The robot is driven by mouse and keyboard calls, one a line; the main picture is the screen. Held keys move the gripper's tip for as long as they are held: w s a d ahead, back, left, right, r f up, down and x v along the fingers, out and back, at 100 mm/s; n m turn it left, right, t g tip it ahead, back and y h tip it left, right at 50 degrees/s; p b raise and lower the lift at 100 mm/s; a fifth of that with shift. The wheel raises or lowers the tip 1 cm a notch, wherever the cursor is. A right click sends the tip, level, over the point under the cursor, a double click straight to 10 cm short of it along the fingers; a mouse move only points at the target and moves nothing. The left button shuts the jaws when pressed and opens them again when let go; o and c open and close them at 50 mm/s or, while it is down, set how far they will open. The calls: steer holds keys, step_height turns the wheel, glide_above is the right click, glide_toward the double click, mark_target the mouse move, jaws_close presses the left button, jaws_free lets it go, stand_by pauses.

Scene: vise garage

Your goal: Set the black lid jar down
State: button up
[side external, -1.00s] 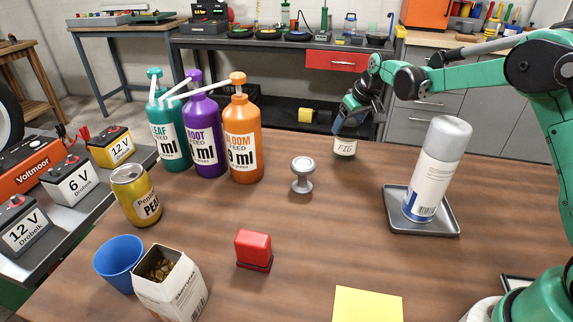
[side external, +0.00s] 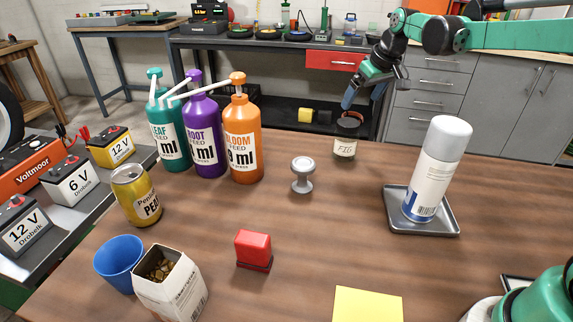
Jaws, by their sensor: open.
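The black lid jar (side external: 345,148) stands upright on the wooden table (side external: 300,225) near its far edge. It has a dark lid and a cream label reading "FIG". My gripper (side external: 362,103) is above the jar and a little to the right, with its fingers apart and nothing between them. The fingertips look clear of the lid.
A grey knob-shaped object (side external: 302,175) stands left of the jar. Pump bottles stand farther left, the nearest orange (side external: 243,140). A spray can (side external: 437,170) stands on a grey tray (side external: 450,228) at the right. A red block (side external: 253,250) and yellow paper (side external: 367,304) lie in front.

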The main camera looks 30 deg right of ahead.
steer(key=s+a+r, duration=0.4)
steer(key=s+a, duration=0.3)
steer(key=s, duration=0.1)
steer(key=s+a+f+t, duration=0.2)
steer(key=s+a+f, duration=0.3)
steer(key=s, duration=0.5)
steer(key=shift+s+f+t, duration=0.15)
steer(key=shift+t, duration=0.15)
